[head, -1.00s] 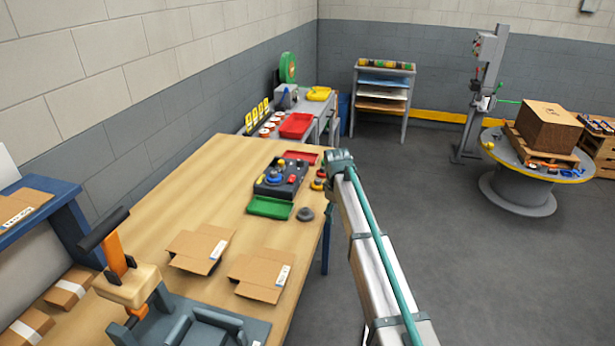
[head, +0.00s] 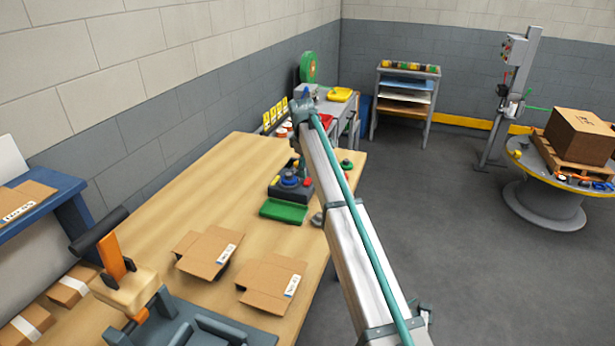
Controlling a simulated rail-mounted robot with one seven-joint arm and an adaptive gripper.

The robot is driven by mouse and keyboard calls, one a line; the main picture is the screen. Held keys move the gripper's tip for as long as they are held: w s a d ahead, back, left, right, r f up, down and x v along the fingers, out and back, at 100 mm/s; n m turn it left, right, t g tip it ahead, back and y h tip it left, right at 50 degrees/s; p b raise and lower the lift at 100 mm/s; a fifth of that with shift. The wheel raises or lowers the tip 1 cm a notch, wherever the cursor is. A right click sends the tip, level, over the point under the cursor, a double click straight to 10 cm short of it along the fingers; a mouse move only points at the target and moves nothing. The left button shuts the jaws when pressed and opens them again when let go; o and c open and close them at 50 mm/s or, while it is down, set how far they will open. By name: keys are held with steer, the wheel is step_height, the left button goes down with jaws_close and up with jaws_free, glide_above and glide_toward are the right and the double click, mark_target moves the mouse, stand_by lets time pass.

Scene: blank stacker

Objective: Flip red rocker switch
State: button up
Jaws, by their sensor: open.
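A dark control box (head: 305,192) with a blue round knob (head: 289,180) and small coloured parts sits on the wooden workbench, near its far right part. My arm (head: 345,215) rises from the lower right and passes in front of the box's right side. A red rocker switch cannot be made out; the parts on the box are too small and partly hidden. The arm's upper end shows a joint above the far end of the bench. My gripper cannot be seen.
A green tray (head: 284,211) lies in front of the box. Two flat cartons (head: 207,250) (head: 271,283) lie nearer on the bench (head: 180,205). A post with a grey switch box (head: 514,50) stands by a round table (head: 553,180) at right. The floor between is clear.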

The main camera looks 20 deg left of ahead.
mark_target(308, 181)
steer(key=shift+w+f+p, duration=0.15)
steer(key=shift+w+f, duration=0.05)
steer(key=shift+f, duration=0.7)
steer(key=shift+w+f+p, duration=0.15)
steer(key=shift+f+p, duration=0.05)
steer(key=shift+f, duration=0.7)
steer(key=shift+w+f+p, duration=0.15)
steer(key=shift+w+f, duration=0.05)
steer(key=shift+f, duration=0.7)
